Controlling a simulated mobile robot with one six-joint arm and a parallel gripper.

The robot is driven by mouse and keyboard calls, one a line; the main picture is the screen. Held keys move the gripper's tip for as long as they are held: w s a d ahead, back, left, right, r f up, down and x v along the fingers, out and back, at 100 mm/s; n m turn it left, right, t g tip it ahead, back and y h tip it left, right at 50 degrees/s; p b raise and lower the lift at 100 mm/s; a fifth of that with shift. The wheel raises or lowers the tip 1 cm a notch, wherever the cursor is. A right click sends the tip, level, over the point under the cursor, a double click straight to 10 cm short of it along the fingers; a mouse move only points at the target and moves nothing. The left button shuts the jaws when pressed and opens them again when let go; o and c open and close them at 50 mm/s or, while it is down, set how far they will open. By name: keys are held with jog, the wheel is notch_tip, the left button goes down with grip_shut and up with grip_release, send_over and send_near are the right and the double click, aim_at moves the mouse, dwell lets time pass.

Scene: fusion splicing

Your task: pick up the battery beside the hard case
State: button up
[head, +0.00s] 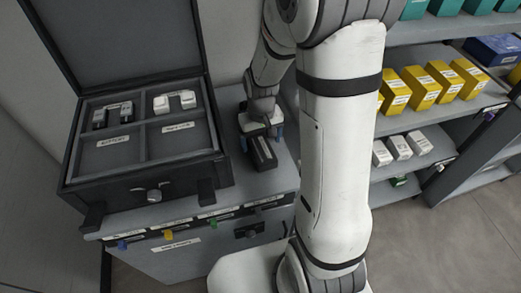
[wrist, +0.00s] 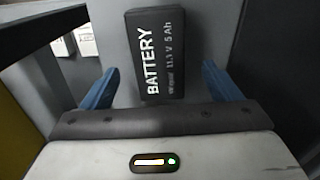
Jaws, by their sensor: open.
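The battery (wrist: 157,55) is a black block with white lettering, lying on the grey cabinet top between the blue fingertips in the wrist view. In the head view the battery (head: 262,153) lies just right of the hard case. My gripper (wrist: 155,85) is open, one finger on each side of the battery, with a gap on both sides. In the head view my gripper (head: 262,134) is over the far part of the battery.
The case wall is close to the left of my gripper. Coloured tags (head: 168,235) line the cabinet's front edge. Shelves with yellow boxes (head: 423,90) and white boxes (head: 400,148) stand at the right. Some cabinet top is clear right of the battery.

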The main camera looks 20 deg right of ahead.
aim_at(261, 148)
jog(key=shift+f, duration=2.35)
jog(key=shift+c, duration=0.4)
jog(key=c, duration=1.3)
